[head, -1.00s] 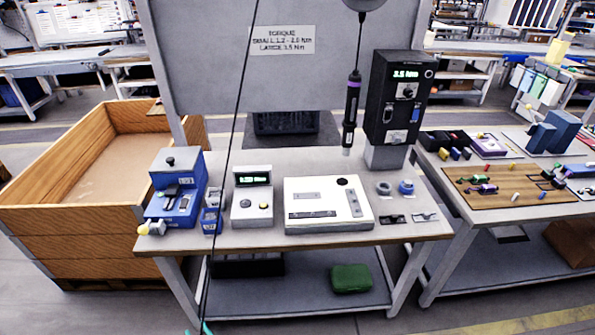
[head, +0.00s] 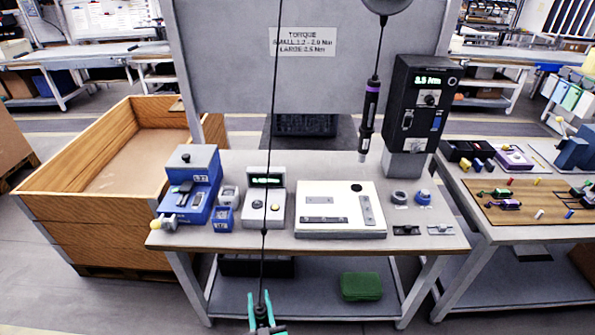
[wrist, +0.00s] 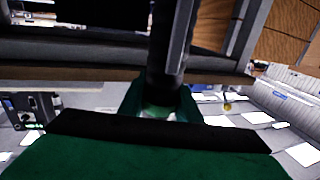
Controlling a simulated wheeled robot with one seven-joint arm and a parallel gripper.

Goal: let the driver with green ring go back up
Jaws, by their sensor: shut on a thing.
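My gripper (head: 262,312) shows at the bottom edge of the head view, with teal fingers at the lower end of a taut dark cable (head: 272,130). In the wrist view its green fingers (wrist: 160,105) are shut on a dark upright shaft (wrist: 168,50), which I take to be the driver on this cable. Its green ring cannot be made out for sure, and its lower part is hidden or out of frame. A second driver with a purple ring (head: 370,108) hangs on its own cable beside the black torque unit, apart from my gripper.
The workbench (head: 400,240) is ahead, holding a blue device (head: 190,185), a small display unit (head: 264,200) and a white panel (head: 340,210). A wooden crate (head: 60,225) stands left, another table (head: 530,225) right. A green case (head: 361,286) lies on the lower shelf.

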